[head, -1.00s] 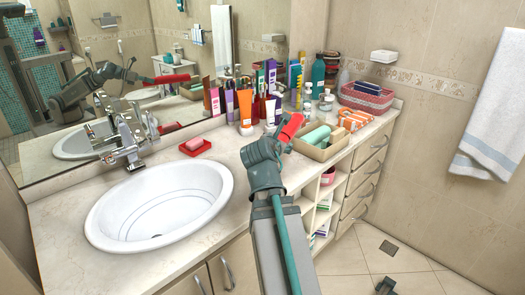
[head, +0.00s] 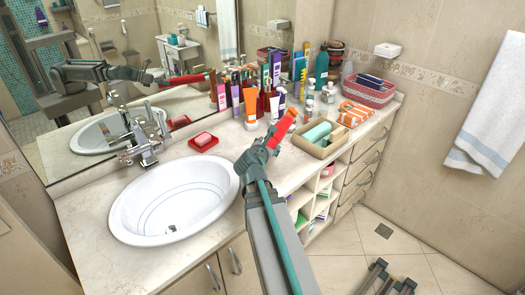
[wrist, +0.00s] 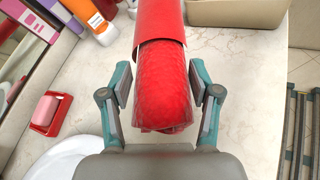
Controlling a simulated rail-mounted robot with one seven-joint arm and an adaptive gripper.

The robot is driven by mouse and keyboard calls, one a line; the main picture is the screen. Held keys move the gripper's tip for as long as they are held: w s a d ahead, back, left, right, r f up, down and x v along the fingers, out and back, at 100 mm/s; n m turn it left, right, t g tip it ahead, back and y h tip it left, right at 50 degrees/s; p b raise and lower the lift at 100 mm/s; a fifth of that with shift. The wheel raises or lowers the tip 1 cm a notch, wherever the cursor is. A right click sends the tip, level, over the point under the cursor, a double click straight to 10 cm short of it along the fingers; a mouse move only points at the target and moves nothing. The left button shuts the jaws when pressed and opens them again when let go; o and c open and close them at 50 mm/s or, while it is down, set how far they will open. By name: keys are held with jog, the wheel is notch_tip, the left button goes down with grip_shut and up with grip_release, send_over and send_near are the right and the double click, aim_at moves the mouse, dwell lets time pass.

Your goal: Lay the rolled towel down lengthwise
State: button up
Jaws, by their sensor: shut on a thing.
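My gripper (head: 270,148) is shut on a red rolled towel (head: 284,127), held over the counter between the sink and the tan box. In the wrist view the towel (wrist: 165,80) lies between the two fingers (wrist: 162,90), textured, with a smoother red band around its far part. It points away from my gripper. In the head view it slants up to the right, and its far end is near the bottles. I cannot tell whether it touches the counter (head: 225,170).
A tan box (head: 318,152) with green and beige rolls stands just right of the towel. Tubes and bottles (head: 250,108) crowd the back. A red soap dish (head: 203,142) and the white sink (head: 175,200) are to the left. Some counter between sink and box is clear.

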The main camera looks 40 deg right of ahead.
jog(key=w+f, duration=0.3)
jog(key=shift+w+f, duration=0.1)
jog(key=shift+f, duration=0.25)
jog(key=shift+w+f, duration=0.2)
jog(key=shift+f, duration=1.6)
jog(key=o, duration=1.3)
jog(key=shift+f, duration=0.1)
